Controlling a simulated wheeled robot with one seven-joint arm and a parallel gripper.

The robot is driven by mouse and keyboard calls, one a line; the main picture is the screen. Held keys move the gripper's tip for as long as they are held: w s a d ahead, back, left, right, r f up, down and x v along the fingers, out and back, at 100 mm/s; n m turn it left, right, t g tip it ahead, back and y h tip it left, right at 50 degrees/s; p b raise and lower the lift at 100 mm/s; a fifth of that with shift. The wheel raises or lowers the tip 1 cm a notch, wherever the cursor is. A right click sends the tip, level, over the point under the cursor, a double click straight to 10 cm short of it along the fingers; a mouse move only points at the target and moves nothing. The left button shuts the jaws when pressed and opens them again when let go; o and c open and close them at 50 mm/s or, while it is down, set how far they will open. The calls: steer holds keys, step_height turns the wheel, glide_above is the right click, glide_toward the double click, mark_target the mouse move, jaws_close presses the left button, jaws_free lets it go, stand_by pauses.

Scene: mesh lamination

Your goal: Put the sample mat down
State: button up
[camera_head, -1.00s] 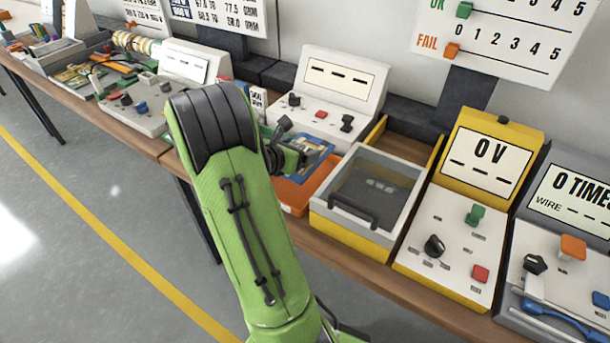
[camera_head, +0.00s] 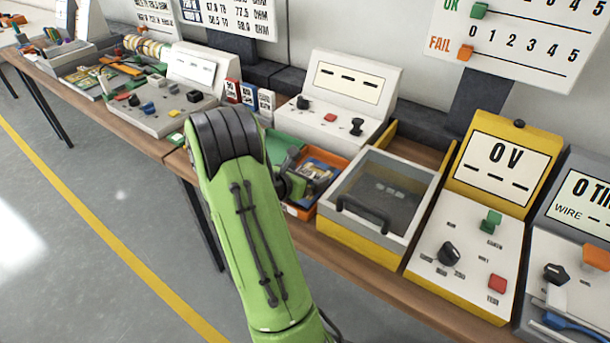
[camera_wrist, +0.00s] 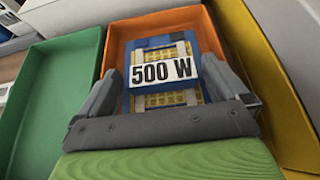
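The sample mat (camera_wrist: 162,72) is blue with yellow mesh panels and a white "500 W" label. It lies in or just above the orange tray (camera_wrist: 116,36), framed by its walls in the wrist view. My gripper (camera_wrist: 162,72) reaches over the tray from its near side, with one finger at each side of the mat. The fingers stand about a mat's width apart; whether they touch its edges is unclear. In the head view the mat (camera_head: 320,168) shows in the orange tray (camera_head: 343,161), partly hidden by my gripper (camera_head: 291,180).
A green tray (camera_wrist: 55,95) adjoins the orange one on the left, a yellow wall (camera_wrist: 265,80) on the right. In the head view a lidded press (camera_head: 380,190) stands right of the tray, a white console (camera_head: 335,105) behind and small boxes (camera_head: 248,95) behind left.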

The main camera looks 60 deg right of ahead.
steer(key=shift+r, duration=0.1)
steer(key=shift+w+a+r, duration=0.1)
steer(key=shift+a+r, duration=0.15)
steer(key=shift+a, duration=0.05)
steer(key=p+v, duration=0.2)
steer(key=v, duration=0.9)
steer(key=shift+a, duration=0.2)
steer(key=s+a+r+m+t+y, duration=0.1)
steer(key=a+r+m+t+y, duration=0.1)
steer(key=a, duration=0.8)
steer(key=s+a+r+m+t+y, duration=0.2)
steer(key=a+r+m+t+y, duration=0.1)
steer(key=a+m+y, duration=0.3)
steer(key=s+a+r+m+t+y, duration=0.1)
steer(key=a+r+m+y, duration=0.3)
steer(key=a+m, duration=0.4)
steer(key=a+t, duration=0.1)
steer(key=a, duration=0.5)
steer(key=shift+s+a+r+t+y, duration=0.3)
steer(key=shift+a+r, duration=0.05)
step_height(320, 180, up, 8)
steer(key=p, duration=0.8)
steer(key=shift+r+p, duration=0.2)
steer(key=shift+p, duration=0.1)
